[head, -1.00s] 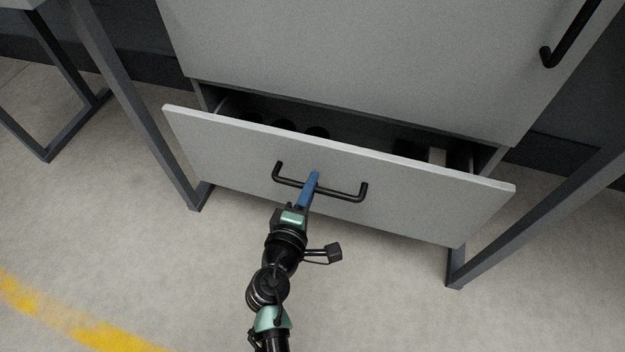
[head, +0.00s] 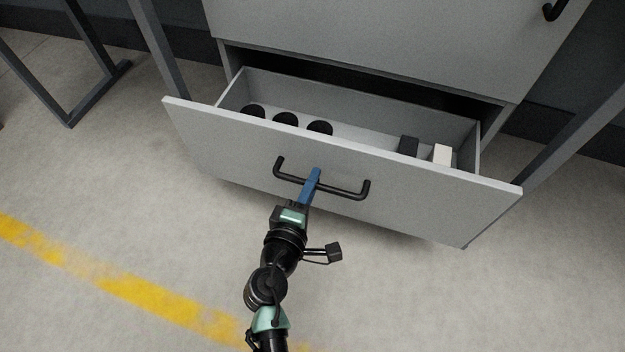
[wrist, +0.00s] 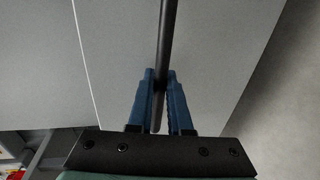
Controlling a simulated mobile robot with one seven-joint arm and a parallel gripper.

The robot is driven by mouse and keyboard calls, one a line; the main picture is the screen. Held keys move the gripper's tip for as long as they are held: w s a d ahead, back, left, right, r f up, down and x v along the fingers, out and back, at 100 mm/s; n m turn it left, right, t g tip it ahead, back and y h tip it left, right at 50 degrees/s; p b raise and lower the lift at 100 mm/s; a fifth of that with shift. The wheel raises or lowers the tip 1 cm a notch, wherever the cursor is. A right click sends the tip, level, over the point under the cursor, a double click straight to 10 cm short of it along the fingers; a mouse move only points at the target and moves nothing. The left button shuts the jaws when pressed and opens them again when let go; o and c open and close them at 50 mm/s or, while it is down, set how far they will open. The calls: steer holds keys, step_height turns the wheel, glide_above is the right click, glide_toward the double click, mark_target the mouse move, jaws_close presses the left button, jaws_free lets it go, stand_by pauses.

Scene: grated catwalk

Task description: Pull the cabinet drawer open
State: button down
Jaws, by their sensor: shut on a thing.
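The cabinet drawer (head: 340,175) is the low grey one, and it stands well out from the cabinet body (head: 370,45). Its black bar handle (head: 345,191) is on the front panel. My gripper (head: 314,174) is shut on the handle near its middle. In the wrist view my gripper's blue fingers (wrist: 160,95) are on both sides of the black handle bar (wrist: 167,40). The inside of the drawer shows several black round items (head: 285,119), a dark block (head: 408,146) and a white block (head: 442,155).
Grey metal legs stand left (head: 160,50) and right (head: 575,125) of the cabinet. Another black handle (head: 553,11) is on the upper panel. The floor (head: 130,235) in front is clear, with a worn yellow line (head: 140,290) across it.

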steer(key=c, duration=0.8)
jaws_free()
steer(key=shift+c, duration=0.2)
steer(key=p+v, duration=0.4)
steer(key=v, duration=0.9)
steer(key=shift+f, duration=0.1)
